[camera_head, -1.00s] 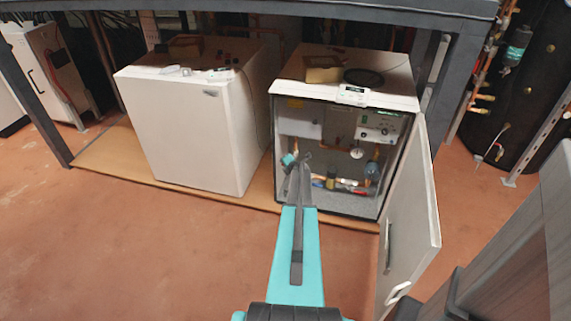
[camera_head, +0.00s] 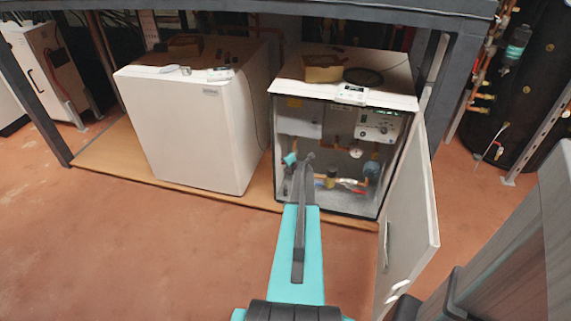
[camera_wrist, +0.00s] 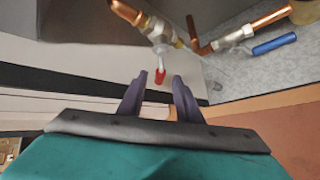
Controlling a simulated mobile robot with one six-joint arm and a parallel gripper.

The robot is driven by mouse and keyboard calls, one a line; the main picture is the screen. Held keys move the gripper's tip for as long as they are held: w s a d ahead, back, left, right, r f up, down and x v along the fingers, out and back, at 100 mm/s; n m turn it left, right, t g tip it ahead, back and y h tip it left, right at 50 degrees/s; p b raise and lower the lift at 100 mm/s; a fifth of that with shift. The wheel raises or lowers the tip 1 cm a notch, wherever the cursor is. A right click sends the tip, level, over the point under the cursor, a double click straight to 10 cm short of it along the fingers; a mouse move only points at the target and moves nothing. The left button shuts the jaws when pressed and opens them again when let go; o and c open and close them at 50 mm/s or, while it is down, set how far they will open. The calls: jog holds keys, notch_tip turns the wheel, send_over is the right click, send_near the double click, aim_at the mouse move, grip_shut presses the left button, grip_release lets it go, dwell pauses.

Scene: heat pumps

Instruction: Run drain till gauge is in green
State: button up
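The open heat pump cabinet (camera_head: 345,99) stands at right centre in the head view. Inside it is a small round white gauge (camera_head: 356,152); its needle and green zone are too small to read. Below it are pipes with a red valve handle (camera_head: 357,190). In the wrist view, my gripper (camera_wrist: 160,82) is open and empty. A small red-tipped valve lever (camera_wrist: 160,76) hangs from a metal fitting, in line with the gap between the fingertips. Contact cannot be seen. A blue handle (camera_wrist: 273,44) lies to the right. My arm hides the cabinet's lower left in the head view.
The cabinet door (camera_head: 410,220) hangs open at the right. A closed white unit (camera_head: 190,130) stands to the left on the same wooden board (camera_head: 115,165). A control panel (camera_head: 378,126) sits above the gauge. The floor in front is clear at left.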

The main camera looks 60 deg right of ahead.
jog(key=v, duration=0.9)
jog(key=shift+s+a+r+p, duration=0.2)
jog(key=shift+a+r+p, duration=0.05)
jog(key=shift+p, duration=0.1)
dwell(6.8)
